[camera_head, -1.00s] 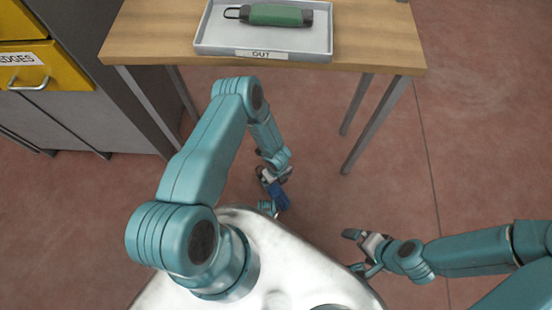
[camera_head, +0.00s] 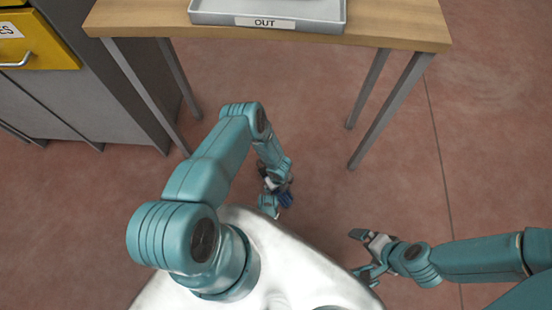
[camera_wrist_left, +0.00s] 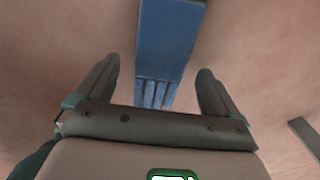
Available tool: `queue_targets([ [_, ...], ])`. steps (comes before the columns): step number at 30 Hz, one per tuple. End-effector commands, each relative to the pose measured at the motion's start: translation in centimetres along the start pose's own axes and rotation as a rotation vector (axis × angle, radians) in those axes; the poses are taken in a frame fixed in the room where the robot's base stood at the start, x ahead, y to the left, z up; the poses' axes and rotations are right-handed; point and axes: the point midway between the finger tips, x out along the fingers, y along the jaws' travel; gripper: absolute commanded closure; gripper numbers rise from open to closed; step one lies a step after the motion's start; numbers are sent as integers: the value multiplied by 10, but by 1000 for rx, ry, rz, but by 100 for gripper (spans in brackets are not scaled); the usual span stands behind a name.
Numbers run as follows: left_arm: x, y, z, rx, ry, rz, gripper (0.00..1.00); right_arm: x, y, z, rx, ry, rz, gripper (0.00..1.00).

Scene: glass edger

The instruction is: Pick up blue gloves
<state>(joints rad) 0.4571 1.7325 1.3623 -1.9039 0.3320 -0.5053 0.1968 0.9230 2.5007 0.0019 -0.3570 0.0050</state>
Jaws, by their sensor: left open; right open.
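The blue gloves (camera_wrist_left: 168,42) lie ahead of my left gripper (camera_wrist_left: 158,76) in the left wrist view, in line with the gap between its fingers. The glove fingers reach down into that gap, with space on both sides. My left gripper is open. In the head view only a small dark blue part of the gloves (camera_head: 287,199) shows, beside my left gripper (camera_head: 276,187), which hides the remainder. I cannot tell whether the gloves touch the floor. My right gripper (camera_head: 360,254) is open and empty above the floor at the lower right.
A wooden table (camera_head: 390,28) with grey legs stands ahead. A grey tray (camera_head: 218,19) labelled OUT sits on it. A cabinet with a yellow drawer (camera_head: 38,45) is at the left. The reddish floor (camera_head: 495,130) is clear at the right.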

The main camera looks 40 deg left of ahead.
Motion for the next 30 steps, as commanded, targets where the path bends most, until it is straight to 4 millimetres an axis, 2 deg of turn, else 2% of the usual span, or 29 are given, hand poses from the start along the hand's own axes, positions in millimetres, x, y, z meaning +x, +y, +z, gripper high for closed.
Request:
queue_targets([
  [1, 15, 0, 0, -1, 0, 0, 4, 11, 5, -2, 4, 4, 0, 0],
  [2, 18, 0, 0, -1, 0, 0, 4, 12, 6, -2, 6, 5, 1, 0],
  [9, 17, -1, 0, 0, -1, -1, 4, 10, 5, -3, 7, 7, 1, 0],
  [11, 17, 0, 0, 0, 0, -1, 21, 10, 5, -3, 7, 7, 1, 0],
  [15, 17, 0, 0, 0, 0, -1, 65, 10, 5, -3, 7, 7, 1, 0],
  [25, 15, -1, 0, 0, 0, -1, 65, 9, 5, -2, 7, 6, 1, 0],
  [30, 8, -3, 0, -1, -1, -1, 65, 5, 3, -2, 5, 4, 1, 0],
])
